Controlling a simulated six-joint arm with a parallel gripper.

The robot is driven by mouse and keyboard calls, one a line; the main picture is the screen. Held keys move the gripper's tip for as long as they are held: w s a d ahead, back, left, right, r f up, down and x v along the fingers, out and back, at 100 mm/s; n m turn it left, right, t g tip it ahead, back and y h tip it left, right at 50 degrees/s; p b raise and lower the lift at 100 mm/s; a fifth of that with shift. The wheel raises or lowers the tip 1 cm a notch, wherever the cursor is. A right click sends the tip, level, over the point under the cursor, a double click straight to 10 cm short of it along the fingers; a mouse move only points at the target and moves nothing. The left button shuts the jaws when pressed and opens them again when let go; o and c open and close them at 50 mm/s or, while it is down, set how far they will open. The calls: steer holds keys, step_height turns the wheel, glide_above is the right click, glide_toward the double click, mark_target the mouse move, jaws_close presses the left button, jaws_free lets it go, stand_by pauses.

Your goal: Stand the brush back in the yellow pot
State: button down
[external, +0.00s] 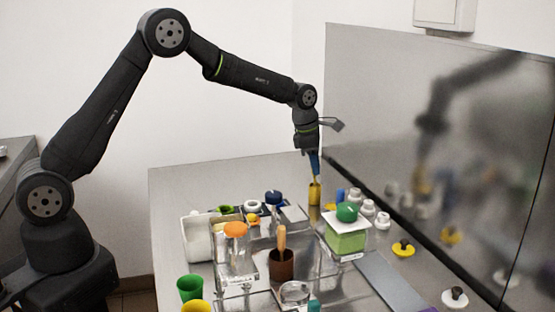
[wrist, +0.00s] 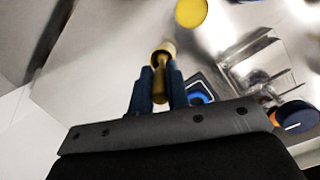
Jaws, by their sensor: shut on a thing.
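My gripper (external: 314,165) has blue fingers and points down at the far side of the table. It is shut on the brush (wrist: 160,84), whose yellowish-brown handle shows between the fingertips in the wrist view.
A brown pot (external: 281,267) with a wooden-handled tool stands nearer the camera. A metal panel (external: 430,140) rises behind.

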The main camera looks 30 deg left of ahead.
steer(key=shift+f, duration=0.9)
steer(key=c, duration=0.8)
jaws_free()
steer(key=shift+r, duration=3.55)
steer(key=shift+f, duration=0.1)
steer(key=shift+f, duration=3.2)
